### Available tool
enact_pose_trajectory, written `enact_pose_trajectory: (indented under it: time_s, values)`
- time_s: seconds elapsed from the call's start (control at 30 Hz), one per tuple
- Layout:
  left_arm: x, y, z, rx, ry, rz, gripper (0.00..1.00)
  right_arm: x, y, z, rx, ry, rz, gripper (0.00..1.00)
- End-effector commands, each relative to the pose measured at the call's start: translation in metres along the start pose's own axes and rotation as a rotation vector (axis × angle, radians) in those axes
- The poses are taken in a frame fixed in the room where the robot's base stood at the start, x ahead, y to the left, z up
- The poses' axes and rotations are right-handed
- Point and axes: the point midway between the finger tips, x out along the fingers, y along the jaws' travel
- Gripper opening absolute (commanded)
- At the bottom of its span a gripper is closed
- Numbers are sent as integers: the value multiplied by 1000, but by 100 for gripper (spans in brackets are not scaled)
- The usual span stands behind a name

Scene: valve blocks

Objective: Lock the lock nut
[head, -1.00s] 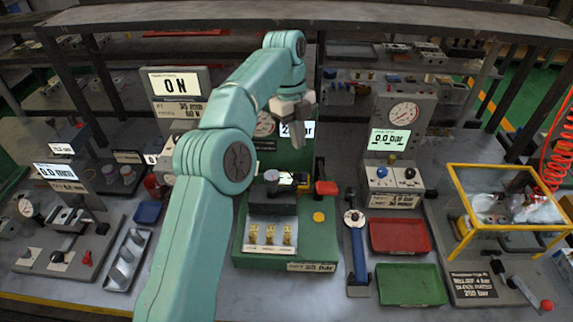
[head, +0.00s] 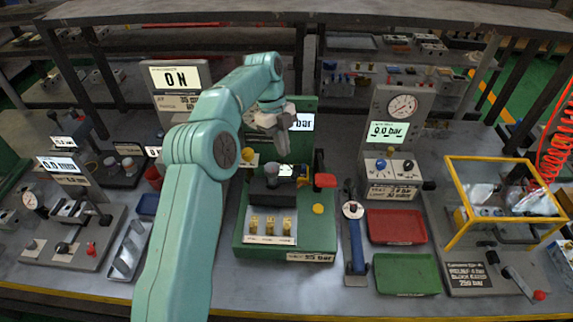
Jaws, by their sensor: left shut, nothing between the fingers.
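A dark valve block (head: 268,192) sits on the green test station (head: 325,235) in the middle of the bench. A grey round part (head: 271,170) stands on top of the block; I cannot tell whether it is the lock nut, which is too small to make out. My left gripper (head: 285,150) is shut and empty. It hangs above and behind the block, in front of the station's upright panel, and looks apart from the block. It partly hides the panel and its display (head: 302,122). My right gripper is not in view.
A red-handled lever (head: 325,180) and a yellow knob (head: 250,154) flank the block. Several brass parts (head: 271,226) stand in front. A blue-handled tool (head: 356,250), a red tray (head: 396,226) and a green tray (head: 407,274) lie to the right, near a yellow-framed guard (head: 452,180).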

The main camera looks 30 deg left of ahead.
Motion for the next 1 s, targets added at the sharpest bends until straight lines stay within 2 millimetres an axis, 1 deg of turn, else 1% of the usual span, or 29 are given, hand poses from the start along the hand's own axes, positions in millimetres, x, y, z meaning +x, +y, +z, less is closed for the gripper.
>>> enact_pose_trajectory:
  time_s: [0.03,0.2,0.37,0.53,0.83,1.0]
  values:
    - [10,1,0,-1,1,2,0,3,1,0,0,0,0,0]
    - [36,1,-1,-1,1,2,0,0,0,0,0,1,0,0]
    - [51,1,0,-1,0,0,0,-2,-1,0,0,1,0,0]
    - [55,0,0,-1,-1,-2,0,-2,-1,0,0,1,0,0]
    - [55,1,0,0,-1,-1,0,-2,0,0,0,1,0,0]
    - [54,5,4,12,-1,4,0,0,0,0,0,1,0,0]
